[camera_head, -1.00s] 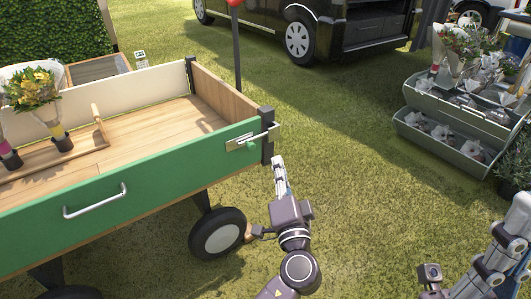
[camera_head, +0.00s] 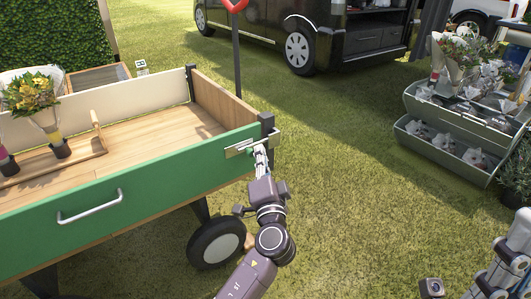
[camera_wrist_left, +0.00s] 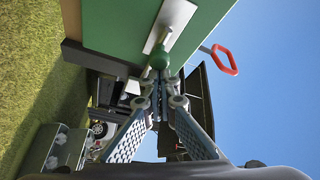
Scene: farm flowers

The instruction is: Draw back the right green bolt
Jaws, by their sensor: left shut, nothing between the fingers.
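The right green bolt is a silver plate and rod (camera_head: 240,148) at the right end of the cart's green side panel (camera_head: 140,195), by the dark corner post. Its green knob (camera_wrist_left: 158,60) shows in the left wrist view, below the silver plate. My left gripper (camera_head: 260,153) is at the bolt in the head view and hides the knob there. In the left wrist view its fingertips (camera_wrist_left: 161,80) are shut, empty, and right against or just short of the knob; I cannot tell which. My right gripper (camera_head: 500,262) is partly in view at the lower right, away from the cart.
A silver handle (camera_head: 90,207) sticks out of the green panel. A wheel (camera_head: 217,243) stands below the cart's right end. A red-topped post (camera_head: 236,40) stands behind. Flower racks (camera_head: 447,150) are at the right. The grass between is clear.

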